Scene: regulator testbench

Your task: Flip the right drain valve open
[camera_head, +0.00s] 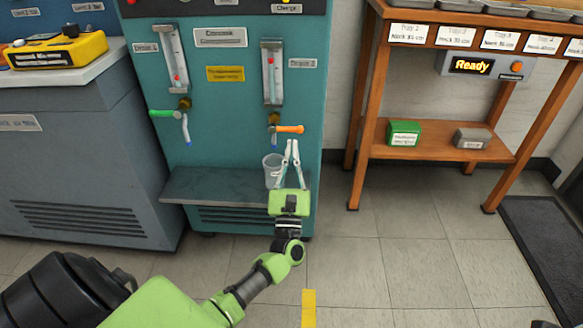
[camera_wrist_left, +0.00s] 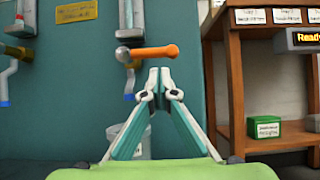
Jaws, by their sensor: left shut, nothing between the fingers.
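The right drain valve has an orange handle (camera_head: 290,129) that points sideways to the right, on a brass body (camera_head: 274,119) below the right gauge tube (camera_head: 272,75). The orange handle also shows in the left wrist view (camera_wrist_left: 155,52). My left gripper (camera_head: 291,143) is shut and empty, its fingertips just below the handle; in the left wrist view (camera_wrist_left: 159,72) a small gap seems to show between tips and handle. A clear cup (camera_head: 272,168) stands on the shelf under the spout, partly behind my gripper.
The left drain valve has a green handle (camera_head: 162,114) pointing left. A grey shelf (camera_head: 215,186) juts out from the teal bench. A wooden rack (camera_head: 440,152) with a green box (camera_head: 404,133) and a "Ready" display (camera_head: 472,67) stands at the right. The floor between is clear.

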